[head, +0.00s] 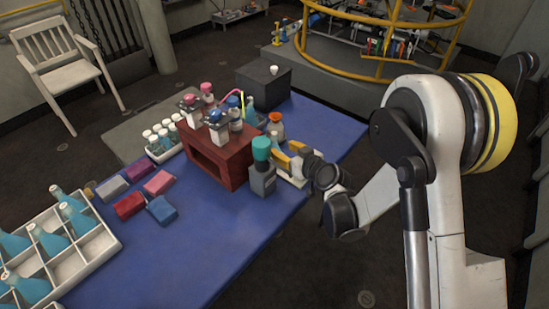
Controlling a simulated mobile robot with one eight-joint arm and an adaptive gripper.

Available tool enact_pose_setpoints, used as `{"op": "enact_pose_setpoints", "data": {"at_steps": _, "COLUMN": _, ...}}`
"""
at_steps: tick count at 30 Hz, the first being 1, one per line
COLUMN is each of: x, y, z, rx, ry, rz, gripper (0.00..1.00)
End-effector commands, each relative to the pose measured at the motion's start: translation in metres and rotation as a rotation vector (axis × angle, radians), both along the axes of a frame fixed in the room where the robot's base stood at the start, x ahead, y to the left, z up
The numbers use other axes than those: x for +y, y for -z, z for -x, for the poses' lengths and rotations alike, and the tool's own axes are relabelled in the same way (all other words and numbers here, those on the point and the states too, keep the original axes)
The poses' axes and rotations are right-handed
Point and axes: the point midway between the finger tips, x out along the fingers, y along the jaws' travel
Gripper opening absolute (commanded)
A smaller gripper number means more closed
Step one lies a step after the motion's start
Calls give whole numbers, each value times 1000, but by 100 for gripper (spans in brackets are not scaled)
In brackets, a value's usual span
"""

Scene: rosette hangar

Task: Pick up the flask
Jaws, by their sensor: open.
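My gripper (283,163) is open, low over the right side of the blue table, at the end of my arm. Just left of its fingers stands an upright grey flask-like bottle (262,181) with a teal cap. I cannot tell whether the fingers touch it or are around it. An orange-topped clear vessel (275,130) stands just behind the fingers. Several flasks with teal liquid (50,241) sit in a white divided tray (106,240) at the lower left, away from my gripper. I cannot tell which of these is the task's flask.
A dark red stand (228,168) with several capped bottles is left of my gripper. Coloured blocks (159,183) and a rack of white-capped vials (163,155) lie farther left. A dark box (263,82) is at the back. The blue table (225,235) is clear in front.

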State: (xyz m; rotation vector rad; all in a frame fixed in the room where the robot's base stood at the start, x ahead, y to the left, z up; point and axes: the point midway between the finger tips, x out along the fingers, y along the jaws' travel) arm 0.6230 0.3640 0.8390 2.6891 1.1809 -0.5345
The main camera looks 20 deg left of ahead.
Motion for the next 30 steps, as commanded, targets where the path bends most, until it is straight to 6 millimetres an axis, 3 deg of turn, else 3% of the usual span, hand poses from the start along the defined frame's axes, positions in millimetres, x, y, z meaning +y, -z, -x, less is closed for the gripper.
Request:
{"op": "enact_pose_setpoints", "data": {"at_steps": 13, "x": 41, "y": 24, "z": -37, "rx": -1, "ry": -1, "rz": 1, "gripper": 42}}
{"op": "enact_pose_setpoints", "data": {"at_steps": 23, "x": 45, "y": 24, "z": -42, "rx": 0, "ry": 0, "rz": 0, "gripper": 41}}
{"op": "enact_pose_setpoints", "data": {"at_steps": 27, "x": 45, "y": 24, "z": -42, "rx": 0, "ry": 0, "rz": 0, "gripper": 0}}
{"op": "enact_pose_setpoints", "data": {"at_steps": 30, "x": 45, "y": 24, "z": -42, "rx": 1, "ry": 0, "rz": 1, "gripper": 0}}
